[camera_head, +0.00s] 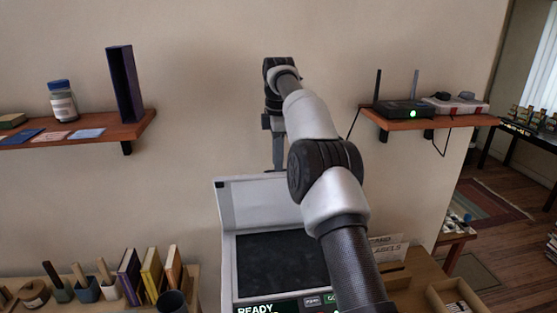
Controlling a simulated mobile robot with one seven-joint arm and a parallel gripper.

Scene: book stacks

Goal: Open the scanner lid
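The scanner (229,272) stands on the desk in the lower middle, with a dark flat glass bed (270,262) and a lit panel reading "READY" at its front. Its pale lid (255,205) is raised at the back of the bed, which lies uncovered. My gripper (277,168) points down at the lid's top edge, near the wall. I cannot tell whether it touches the lid or whether its fingers are open. My arm hides the right part of the lid and bed.
A wall shelf (85,132) at left holds a jar (62,101) and a dark upright folder (124,84). A right shelf (430,123) holds a router (403,109). Books (151,270) and small pots stand left of the scanner; a tray (455,297) lies at right.

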